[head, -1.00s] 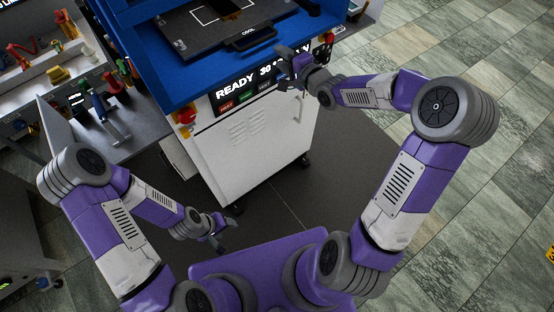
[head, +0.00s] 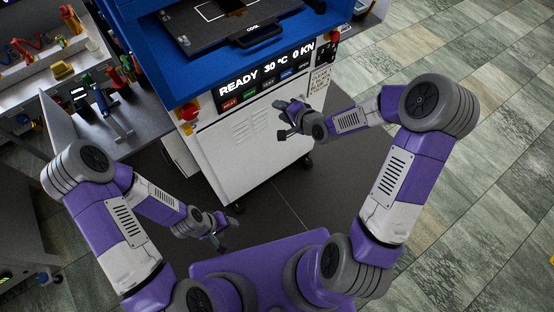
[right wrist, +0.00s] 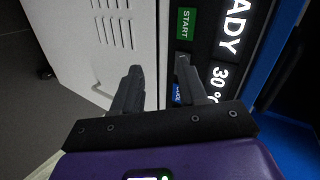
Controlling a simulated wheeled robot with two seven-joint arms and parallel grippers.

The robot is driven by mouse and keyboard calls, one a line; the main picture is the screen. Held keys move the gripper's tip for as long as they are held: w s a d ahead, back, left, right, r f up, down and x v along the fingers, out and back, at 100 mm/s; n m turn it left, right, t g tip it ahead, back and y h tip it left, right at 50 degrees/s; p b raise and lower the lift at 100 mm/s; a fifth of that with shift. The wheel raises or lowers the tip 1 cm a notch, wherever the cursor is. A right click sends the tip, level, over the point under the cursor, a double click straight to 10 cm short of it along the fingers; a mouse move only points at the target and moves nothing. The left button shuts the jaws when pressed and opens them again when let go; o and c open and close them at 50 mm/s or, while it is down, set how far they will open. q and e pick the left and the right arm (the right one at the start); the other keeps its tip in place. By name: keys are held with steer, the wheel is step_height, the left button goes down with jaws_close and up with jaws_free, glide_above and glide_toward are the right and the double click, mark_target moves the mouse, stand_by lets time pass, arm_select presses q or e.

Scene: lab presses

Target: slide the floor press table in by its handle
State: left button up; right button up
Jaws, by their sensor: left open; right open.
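The floor press (head: 255,150) has a white cabinet, a blue upper body and a lit panel reading READY 30 °C 0 KN. Its dark table (head: 215,28) sticks out at the top of the head view, with a black handle (head: 255,38) on its front edge marked COOL. My right gripper (head: 284,119) is open and empty in front of the cabinet, below the panel and apart from the handle. In the right wrist view its two fingers (right wrist: 155,85) point at the cabinet and panel. My left gripper (head: 222,235) is open and empty, low in front of the press.
A red emergency button (head: 187,112) sits at the press's left front corner. A grey side bench (head: 110,135) with tools stands to the left. The tiled floor (head: 480,130) to the right is clear.

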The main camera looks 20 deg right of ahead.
steer(key=s+a+f+n+g, duration=0.1)
steer(key=s+a+f+g, duration=0.1)
steer(key=s+f, duration=0.2)
steer(key=s+a+f+n+g+b, duration=0.1)
steer(key=s+a+f+n+g, duration=0.1)
steer(key=s+f, duration=0.3)
steer(key=shift+s+a+f+n+g, duration=0.25)
steer(key=shift+f+n+g, duration=0.05)
steer(key=shift+f, duration=2.05)
